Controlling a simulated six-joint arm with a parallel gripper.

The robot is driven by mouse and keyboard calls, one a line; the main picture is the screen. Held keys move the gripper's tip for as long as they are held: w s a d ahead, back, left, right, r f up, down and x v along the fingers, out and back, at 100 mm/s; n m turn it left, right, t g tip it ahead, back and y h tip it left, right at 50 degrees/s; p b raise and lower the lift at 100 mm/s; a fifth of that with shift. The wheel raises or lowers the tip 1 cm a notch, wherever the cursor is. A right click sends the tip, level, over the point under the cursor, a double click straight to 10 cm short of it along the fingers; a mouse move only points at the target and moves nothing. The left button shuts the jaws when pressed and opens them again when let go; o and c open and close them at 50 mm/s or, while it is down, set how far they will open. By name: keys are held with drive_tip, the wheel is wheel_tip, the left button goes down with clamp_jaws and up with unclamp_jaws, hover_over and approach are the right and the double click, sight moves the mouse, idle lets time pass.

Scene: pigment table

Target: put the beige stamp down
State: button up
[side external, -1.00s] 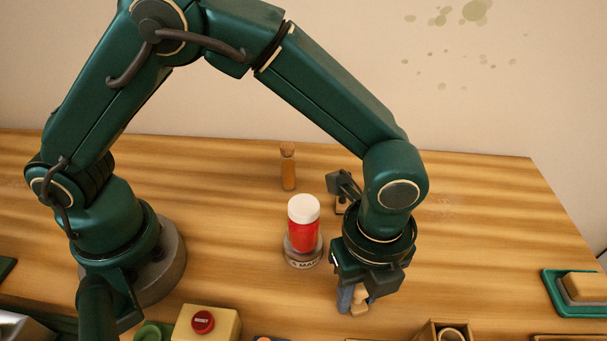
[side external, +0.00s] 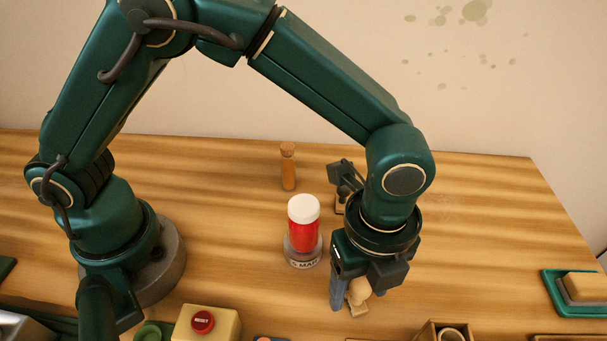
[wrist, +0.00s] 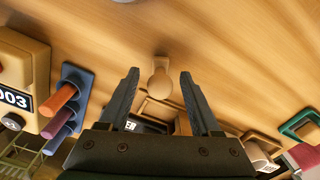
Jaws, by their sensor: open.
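The beige stamp (side external: 358,291) stands on the wooden table, its rounded handle up and its base (side external: 357,309) on the wood. In the wrist view the stamp (wrist: 161,82) shows between my two fingers, with a gap on either side. My gripper (side external: 354,296) points down over the stamp. Its fingers are spread and appear to hold nothing. In the side view one blue-grey finger shows left of the stamp; the other is mostly hidden.
A red jar with a white lid (side external: 303,224) stands on a labelled round base, left of my gripper. A corked vial (side external: 288,168) stands behind it. A yellow box with a red button (side external: 203,322) is at front left. A green tray (side external: 563,308) lies at right.

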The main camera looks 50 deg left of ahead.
sight(363, 284)
wheel_tip(363, 284, up, 10)
drive_tip(key=shift+f, duration=0.25)
drive_tip(key=shift+a+r, duration=0.15)
drive_tip(key=shift+r, duration=0.4)
drive_tip(key=a+r+n, duration=0.1)
drive_tip(key=a+n, duration=0.2)
drive_tip(key=a+r+n+t, duration=0.1)
drive_tip(key=a+r+n, duration=0.1)
drive_tip(key=a+n, duration=0.1)
drive_tip(key=a+r+n+t+h, duration=0.1)
drive_tip(key=a+r+n, duration=0.1)
drive_tip(key=a, duration=0.3)
drive_tip(key=shift+w+n, duration=0.1)
drive_tip(key=shift+n, duration=0.7)
drive_tip(key=s+a+f+n+t+y, duration=0.1)
drive_tip(key=s+a+f+n+t, duration=0.1)
drive_tip(key=s+a+n, duration=0.4)
drive_tip(key=a+n+t, duration=0.1)
drive_tip(key=a+n, duration=0.2)
drive_tip(key=n, duration=0.3)
drive_tip(key=shift+a+n+t, duration=0.3)
drive_tip(key=shift+a+n, duration=0.1)
